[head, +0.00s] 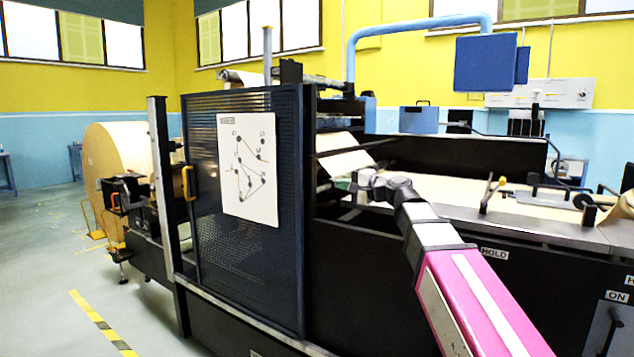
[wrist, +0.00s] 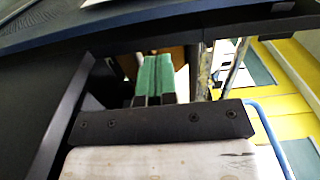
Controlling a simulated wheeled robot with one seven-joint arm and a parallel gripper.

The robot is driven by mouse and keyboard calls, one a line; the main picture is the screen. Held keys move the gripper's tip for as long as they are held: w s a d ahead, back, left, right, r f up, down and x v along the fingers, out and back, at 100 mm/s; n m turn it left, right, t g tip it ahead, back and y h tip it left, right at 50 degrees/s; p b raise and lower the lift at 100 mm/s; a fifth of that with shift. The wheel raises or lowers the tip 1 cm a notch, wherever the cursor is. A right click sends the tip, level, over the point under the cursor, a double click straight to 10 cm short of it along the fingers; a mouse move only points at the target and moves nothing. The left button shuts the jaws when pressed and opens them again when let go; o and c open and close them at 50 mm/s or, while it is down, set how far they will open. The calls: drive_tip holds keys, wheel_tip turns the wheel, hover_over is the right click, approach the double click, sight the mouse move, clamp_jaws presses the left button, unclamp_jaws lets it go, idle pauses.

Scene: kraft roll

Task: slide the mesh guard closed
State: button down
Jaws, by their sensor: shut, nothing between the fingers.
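The mesh guard (head: 215,255) is a dark, fine-meshed panel in a frame at the middle left of the head view. A white diagram sheet (head: 248,170) is on its face. A yellow handle (head: 188,183) is on its left edge. My gripper (head: 341,185) is at the right of the guard, beside the machine's open section, apart from the handle. In the wrist view my gripper (wrist: 153,62) shows green fingers together with nothing held. Dark beams cross that view close to the fingers; whether they touch cannot be told.
A large kraft roll (head: 115,150) is at the far left. A blue box (head: 486,63) hangs at the upper right. Open floor (head: 45,270) lies at the left.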

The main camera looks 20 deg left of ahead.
sight(301, 177)
drive_tip(key=x, duration=1.3)
drive_tip(key=x, duration=0.5)
drive_tip(key=shift+w+f, duration=0.1)
drive_tip(key=shift+d, duration=0.1)
